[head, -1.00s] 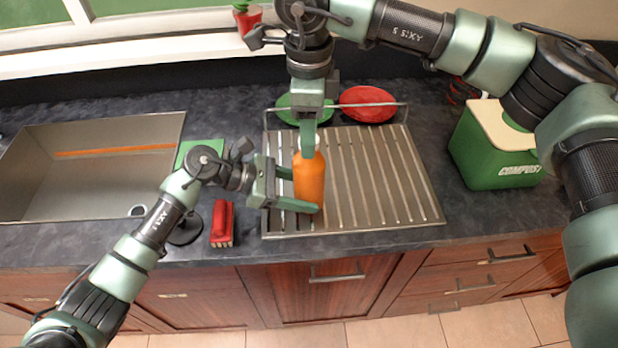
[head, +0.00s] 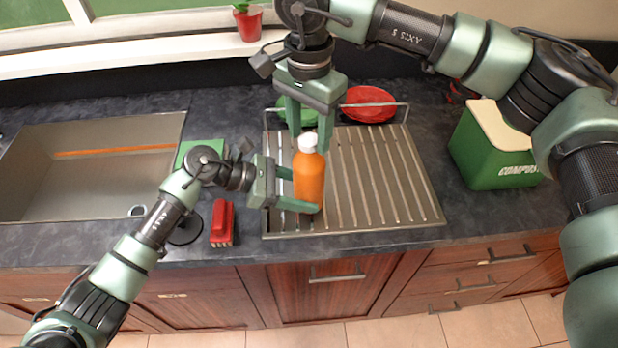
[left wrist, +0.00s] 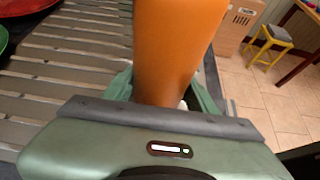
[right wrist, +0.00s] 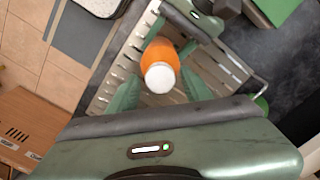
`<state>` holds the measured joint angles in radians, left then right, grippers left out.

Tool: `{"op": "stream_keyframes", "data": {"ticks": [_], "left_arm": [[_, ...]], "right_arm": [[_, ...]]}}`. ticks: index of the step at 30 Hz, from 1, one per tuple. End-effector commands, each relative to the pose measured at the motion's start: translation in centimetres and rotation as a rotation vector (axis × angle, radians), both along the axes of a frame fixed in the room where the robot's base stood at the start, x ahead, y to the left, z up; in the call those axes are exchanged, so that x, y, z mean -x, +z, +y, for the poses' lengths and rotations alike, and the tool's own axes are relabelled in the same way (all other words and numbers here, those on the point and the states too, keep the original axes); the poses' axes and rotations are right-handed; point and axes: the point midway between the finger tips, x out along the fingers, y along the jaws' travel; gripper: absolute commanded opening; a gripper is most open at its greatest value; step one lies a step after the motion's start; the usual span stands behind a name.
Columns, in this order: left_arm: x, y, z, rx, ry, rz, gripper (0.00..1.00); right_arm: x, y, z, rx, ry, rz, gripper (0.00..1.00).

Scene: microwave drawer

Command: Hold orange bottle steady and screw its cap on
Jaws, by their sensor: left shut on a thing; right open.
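The orange bottle (head: 309,180) stands upright on the metal drainboard, with its white cap (head: 307,142) on top. The cap also shows in the right wrist view (right wrist: 160,77). My left gripper (head: 300,192) is shut on the bottle's body from the left. In the left wrist view the bottle (left wrist: 175,50) rises between the fingers, and its top is out of that view. My right gripper (head: 309,142) points down at the cap from above. Its fingers are open on either side of the cap and look apart from it. Whether the cap is fully tight cannot be seen.
The ribbed drainboard (head: 385,180) has a wire rack behind it with a red plate (head: 369,104) and a green plate. A sink (head: 60,190) is at left, with a red brush (head: 222,222) nearby. A green compost bin (head: 490,150) stands at right.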

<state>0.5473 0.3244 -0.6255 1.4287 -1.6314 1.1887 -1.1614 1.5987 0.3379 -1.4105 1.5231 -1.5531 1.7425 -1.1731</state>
Motion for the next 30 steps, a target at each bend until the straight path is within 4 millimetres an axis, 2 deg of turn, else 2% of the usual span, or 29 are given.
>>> {"op": "stream_keyframes", "data": {"ticks": [7, 14, 21, 29, 30], "left_arm": [[0.0, 0.02, -0.01, 0.0, 0.0, 0.0, 0.0], [-0.01, 0.02, -0.01, 0.0, 0.0, 0.0, 0.0], [-0.01, 0.02, 0.0, 0.0, 0.0, 0.0, 0.0], [-0.01, 0.02, 0.0, 0.0, 0.0, 0.0, 0.0], [-0.01, 0.02, 0.0, 0.0, 0.0, 0.0, 0.0]], "right_arm": [[0.01, -0.02, 0.02, 0.0, 0.29, 0.0, 0.49], [0.01, 0.0, 0.02, -0.001, 0.454, 0.0, 0.49], [-0.01, 0.01, 0.02, -0.001, 0.746, -0.001, 0.49], [-0.01, 0.01, 0.01, -0.001, 0.791, -0.001, 0.49], [-0.01, 0.01, 0.01, -0.001, 0.79, -0.001, 0.41]]}}
